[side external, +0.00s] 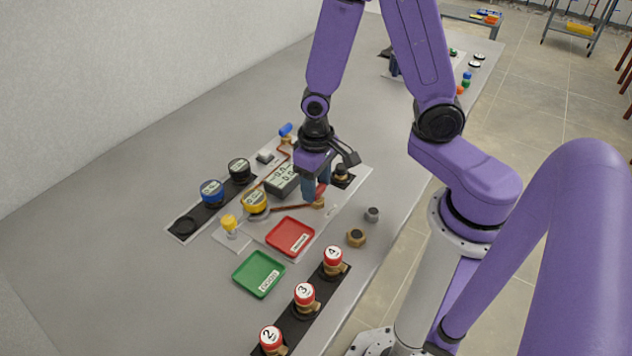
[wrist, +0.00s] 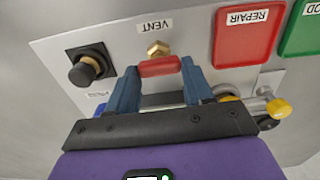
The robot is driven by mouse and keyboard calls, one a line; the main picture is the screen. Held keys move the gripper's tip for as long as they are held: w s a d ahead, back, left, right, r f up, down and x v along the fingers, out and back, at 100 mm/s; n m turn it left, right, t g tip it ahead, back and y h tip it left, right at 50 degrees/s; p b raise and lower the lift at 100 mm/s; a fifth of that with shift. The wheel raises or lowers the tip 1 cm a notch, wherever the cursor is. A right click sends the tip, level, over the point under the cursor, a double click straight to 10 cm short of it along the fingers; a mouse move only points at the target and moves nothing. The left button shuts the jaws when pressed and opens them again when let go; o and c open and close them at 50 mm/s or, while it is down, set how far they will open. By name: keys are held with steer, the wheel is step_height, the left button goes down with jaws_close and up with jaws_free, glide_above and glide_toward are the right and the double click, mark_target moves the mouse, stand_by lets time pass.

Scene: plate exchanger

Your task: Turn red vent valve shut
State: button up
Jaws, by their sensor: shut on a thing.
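The red vent valve handle (wrist: 160,66) lies between my gripper's two blue fingertips in the wrist view, just beside its brass fitting (wrist: 158,48) and the VENT label (wrist: 153,26). My gripper (wrist: 159,72) is shut on the handle, with a fingertip at each end of it. In the side external view my gripper (side external: 315,190) points down at the panel. There a little of the red handle (side external: 321,189) shows by the fingers, and the brass fitting (side external: 318,203) is beside them. The fingers partly hide the handle in that view.
A black knob (wrist: 84,70) sits left of the valve in the wrist view. The red REPAIR tray (side external: 290,237) and green tray (side external: 258,274) lie near the valve. The left table area is clear.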

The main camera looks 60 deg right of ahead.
mark_target(320, 190)
stand_by(0.6)
steer(key=o, duration=1)
steer(key=shift+o, duration=0.2)
step_height(320, 190, up, 17)
steer(key=shift+r, duration=0.2)
steer(key=s+f+n, duration=0.3)
steer(key=s+n, duration=0.9)
steer(key=s, duration=0.2)
steer(key=shift+s+a+f, duration=0.25)
steer(key=shift+s+a, duration=0.1)
steer(key=shift+a, duration=0.05)
